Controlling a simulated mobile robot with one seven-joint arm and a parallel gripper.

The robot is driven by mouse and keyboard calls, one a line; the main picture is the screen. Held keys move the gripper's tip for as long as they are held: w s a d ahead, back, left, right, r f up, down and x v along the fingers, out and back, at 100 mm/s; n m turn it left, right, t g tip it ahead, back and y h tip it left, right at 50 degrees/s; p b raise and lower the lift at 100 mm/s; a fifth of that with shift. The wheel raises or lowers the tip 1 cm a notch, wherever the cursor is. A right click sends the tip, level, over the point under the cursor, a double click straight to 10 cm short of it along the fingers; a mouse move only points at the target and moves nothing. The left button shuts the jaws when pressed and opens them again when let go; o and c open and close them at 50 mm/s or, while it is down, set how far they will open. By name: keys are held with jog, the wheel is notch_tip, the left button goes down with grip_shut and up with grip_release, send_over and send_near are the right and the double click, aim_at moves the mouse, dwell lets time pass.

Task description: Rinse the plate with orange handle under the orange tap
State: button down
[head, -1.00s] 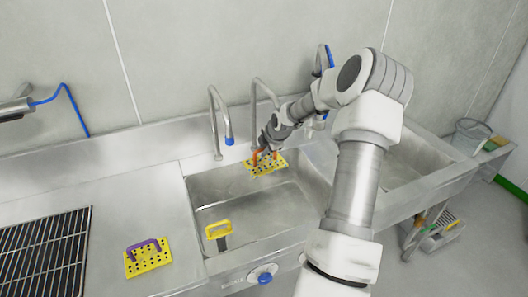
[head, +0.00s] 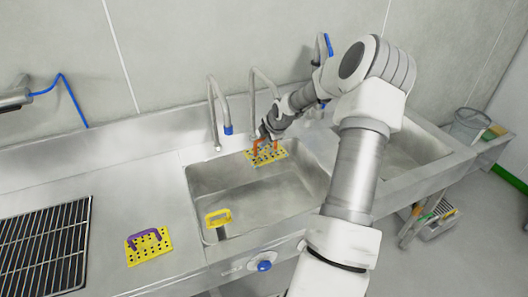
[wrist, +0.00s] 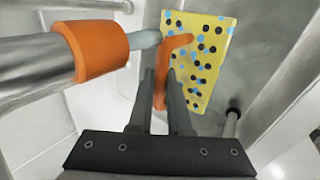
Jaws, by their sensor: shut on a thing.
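The yellow plate with dark and blue dots (head: 279,154) hangs over the back of the left sink basin. My gripper (head: 267,136) is shut on its orange handle (wrist: 160,88); the plate also shows beyond the fingers in the wrist view (wrist: 208,62). The orange-collared tap (wrist: 100,52) is close to the left of my gripper in the wrist view. A pale bluish piece, perhaps water, reaches from its mouth towards the handle and plate. In the head view my arm hides the orange end of this tap (head: 254,85).
A blue-tipped tap (head: 228,129) stands left of the plate. A purple-handled plate (head: 150,250) lies on the counter, right of a black rack (head: 45,245). A second basin is right.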

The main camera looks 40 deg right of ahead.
jog(key=shift+w+a, duration=0.15)
jog(key=shift+w, duration=0.2)
jog(key=shift+s+r, duration=0.1)
jog(key=shift+s, duration=0.05)
jog(key=shift+s+d+p, duration=0.3)
jog(key=shift+s, duration=0.1)
jog(key=s+a+b, duration=0.2)
jog(key=s+a, duration=0.1)
jog(key=a, duration=0.4)
jog(key=shift+s, duration=0.4)
jog(key=shift+a, duration=0.1)
dwell(1.3)
jog(key=s+a+r+p, duration=0.2)
jog(key=a+r, duration=0.2)
jog(key=shift+s+a, duration=0.15)
jog(key=shift+s, duration=0.05)
